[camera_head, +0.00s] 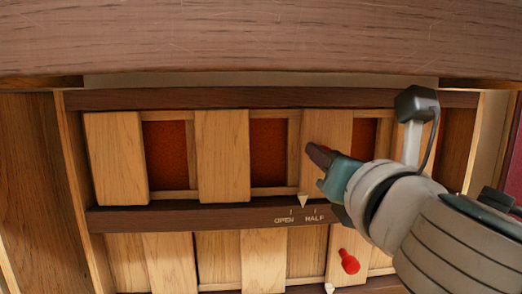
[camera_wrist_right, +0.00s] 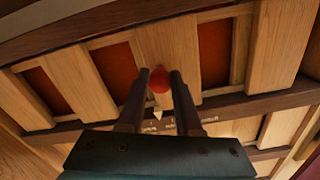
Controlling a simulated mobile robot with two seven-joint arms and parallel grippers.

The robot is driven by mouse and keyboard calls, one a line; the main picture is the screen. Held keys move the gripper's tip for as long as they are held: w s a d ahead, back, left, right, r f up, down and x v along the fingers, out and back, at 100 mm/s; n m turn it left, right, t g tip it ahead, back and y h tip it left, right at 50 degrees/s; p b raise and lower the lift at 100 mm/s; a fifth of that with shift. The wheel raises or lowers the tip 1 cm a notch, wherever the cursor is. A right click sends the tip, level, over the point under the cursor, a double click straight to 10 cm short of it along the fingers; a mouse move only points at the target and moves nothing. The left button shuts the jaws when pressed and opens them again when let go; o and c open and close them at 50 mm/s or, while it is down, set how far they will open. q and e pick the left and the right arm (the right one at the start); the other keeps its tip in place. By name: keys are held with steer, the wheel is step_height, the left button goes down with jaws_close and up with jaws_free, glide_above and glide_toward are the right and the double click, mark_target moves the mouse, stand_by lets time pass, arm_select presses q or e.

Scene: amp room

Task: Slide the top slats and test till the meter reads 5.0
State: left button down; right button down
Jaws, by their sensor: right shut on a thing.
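The top slats (camera_head: 222,155) are upright light wood boards in a dark-railed frame, with red-brown gaps between them. My right gripper (camera_head: 315,165) is at the third slat from the left. In the right wrist view, its fingers (camera_wrist_right: 160,76) are shut on a red knob (camera_wrist_right: 159,82) on a top slat (camera_wrist_right: 168,50). A pale pointer (camera_head: 303,201) sits between the OPEN and HALF marks (camera_head: 299,218) on the middle rail. My left gripper and the meter are not in view.
A lower row of slats (camera_head: 218,260) has its own red knob (camera_head: 348,261), just below my right gripper. A thick wooden beam (camera_head: 250,38) spans the top of the head view. Wooden side panels (camera_head: 28,180) flank the frame.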

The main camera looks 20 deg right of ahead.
steer(key=c, duration=0.6)
jaws_free()
steer(key=shift+s, duration=0.1)
steer(key=b+v, duration=0.4)
steer(key=v, duration=0.5)
steer(key=shift+s, duration=0.4)
